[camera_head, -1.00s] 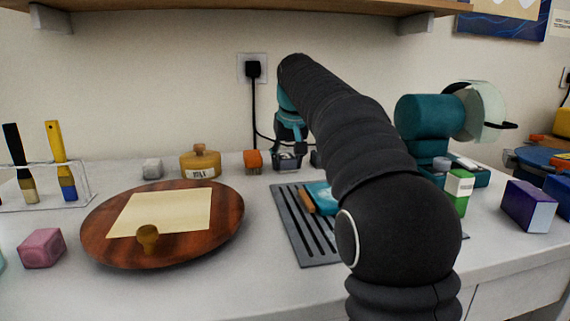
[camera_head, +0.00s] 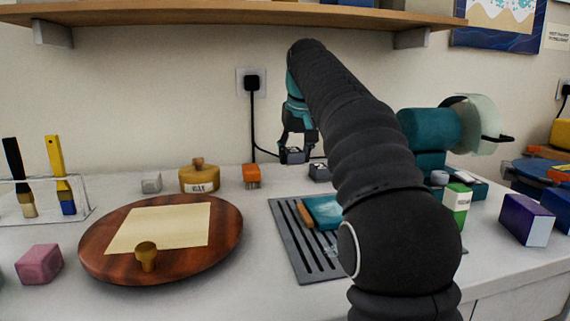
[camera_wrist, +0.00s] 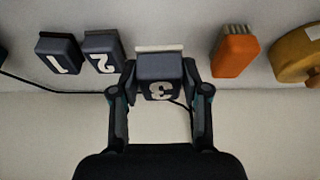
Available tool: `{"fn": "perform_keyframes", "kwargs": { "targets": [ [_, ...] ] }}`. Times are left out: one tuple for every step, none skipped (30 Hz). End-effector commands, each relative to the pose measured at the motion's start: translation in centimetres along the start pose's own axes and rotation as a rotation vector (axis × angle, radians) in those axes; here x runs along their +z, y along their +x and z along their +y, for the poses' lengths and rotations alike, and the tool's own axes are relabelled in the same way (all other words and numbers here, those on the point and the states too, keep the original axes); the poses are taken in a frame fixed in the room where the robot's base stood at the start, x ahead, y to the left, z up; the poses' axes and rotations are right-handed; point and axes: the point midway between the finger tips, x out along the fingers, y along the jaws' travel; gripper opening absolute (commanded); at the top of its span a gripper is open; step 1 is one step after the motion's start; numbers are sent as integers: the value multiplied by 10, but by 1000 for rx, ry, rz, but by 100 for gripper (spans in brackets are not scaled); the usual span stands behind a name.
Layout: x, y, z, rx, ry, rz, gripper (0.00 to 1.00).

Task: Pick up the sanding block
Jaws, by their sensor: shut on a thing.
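The sanding block (camera_head: 293,156) is a small dark grey block. In the wrist view it (camera_wrist: 155,69) has a white "3" on its face and a pale strip along its far edge. My gripper (camera_wrist: 160,75) is shut on it, one finger on each side. In the head view my gripper (camera_head: 295,143) holds it just above the back of the counter, near the wall. My arm hides part of the counter to the right.
Dark blocks marked 1 (camera_wrist: 59,54) and 2 (camera_wrist: 103,51) stand close beside the held block. An orange brush (camera_head: 251,177) and an amber jar (camera_head: 199,178) stand to the left. A slotted grey mat (camera_head: 290,240) and a round wooden board (camera_head: 100,255) lie in front.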

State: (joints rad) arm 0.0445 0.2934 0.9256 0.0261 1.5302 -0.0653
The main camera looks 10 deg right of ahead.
Motion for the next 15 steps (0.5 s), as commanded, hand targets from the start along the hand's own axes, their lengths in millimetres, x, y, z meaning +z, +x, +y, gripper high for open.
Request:
{"fn": "perform_keyframes", "kwargs": {
  "targets": [
    [4,-9,8,1,2,3,11],
    [6,-13,12,1,3,2,11],
    [9,-19,17,1,3,2,11],
    [12,-24,21,0,2,3,11],
    [14,-28,25,0,2,3,11],
    [16,-34,30,0,3,2,11],
    [19,-38,33,0,2,2,11],
    [20,-41,36,0,1,2,11],
    [23,-46,41,1,2,1,11],
    [25,-49,44,1,2,1,11],
    [26,-53,46,0,1,1,11],
    [28,-57,50,0,1,2,11],
    [30,-59,52,0,0,2,11],
    [31,-62,54,0,1,2,11],
    [32,-65,56,-1,1,1,11]
  ]
}}
